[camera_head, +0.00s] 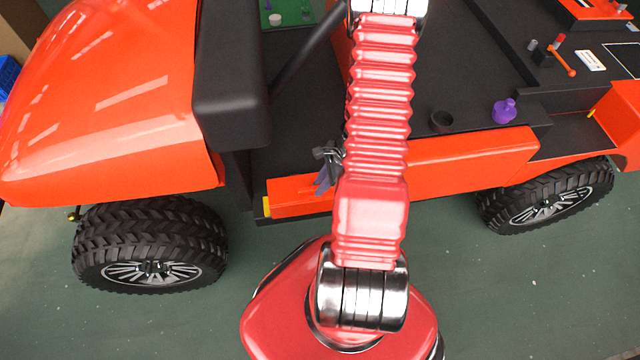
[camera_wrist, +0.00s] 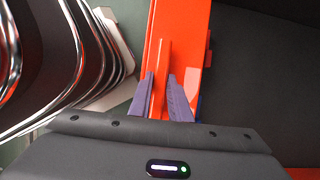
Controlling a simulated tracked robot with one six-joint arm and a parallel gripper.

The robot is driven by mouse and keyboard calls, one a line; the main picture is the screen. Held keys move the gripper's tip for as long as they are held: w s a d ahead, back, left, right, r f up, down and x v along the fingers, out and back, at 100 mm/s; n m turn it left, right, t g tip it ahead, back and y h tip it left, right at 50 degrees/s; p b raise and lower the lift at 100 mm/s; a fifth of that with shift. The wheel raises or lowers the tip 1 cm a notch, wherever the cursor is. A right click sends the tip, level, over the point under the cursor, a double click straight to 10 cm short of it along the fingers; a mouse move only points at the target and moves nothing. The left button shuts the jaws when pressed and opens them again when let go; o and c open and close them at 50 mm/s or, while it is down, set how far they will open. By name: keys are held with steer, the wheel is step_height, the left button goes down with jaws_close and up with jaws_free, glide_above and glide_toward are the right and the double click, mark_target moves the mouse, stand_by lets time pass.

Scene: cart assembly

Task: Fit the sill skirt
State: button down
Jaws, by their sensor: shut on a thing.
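The sill skirt (camera_head: 470,153) is a long orange panel along the cart's near side, between the two near wheels. My arm hides its middle. It lies against or just beside the black floor edge; I cannot tell whether it is seated. My gripper (camera_head: 325,184) is at the panel's left half, partly behind my arm. In the wrist view, the purple fingers of my gripper (camera_wrist: 160,92) are shut on a raised orange rib of the skirt (camera_wrist: 178,28). A yellow piece (camera_head: 267,207) shows at the skirt's left end.
The left wheel (camera_head: 150,245) and right wheel (camera_head: 545,195) flank the skirt. A black seat-like block (camera_head: 231,75) rises above its left end. A black ring (camera_head: 441,121) and a purple knob-like part (camera_head: 504,111) are on the cart's black deck. The green floor in front is clear.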

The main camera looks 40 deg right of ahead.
steer(key=shift+f, duration=2.25)
steer(key=shift+f, duration=1.95)
steer(key=c, duration=1.6)
jaws_free()
steer(key=shift+o, duration=0.2)
steer(key=shift+v, duration=6.85)
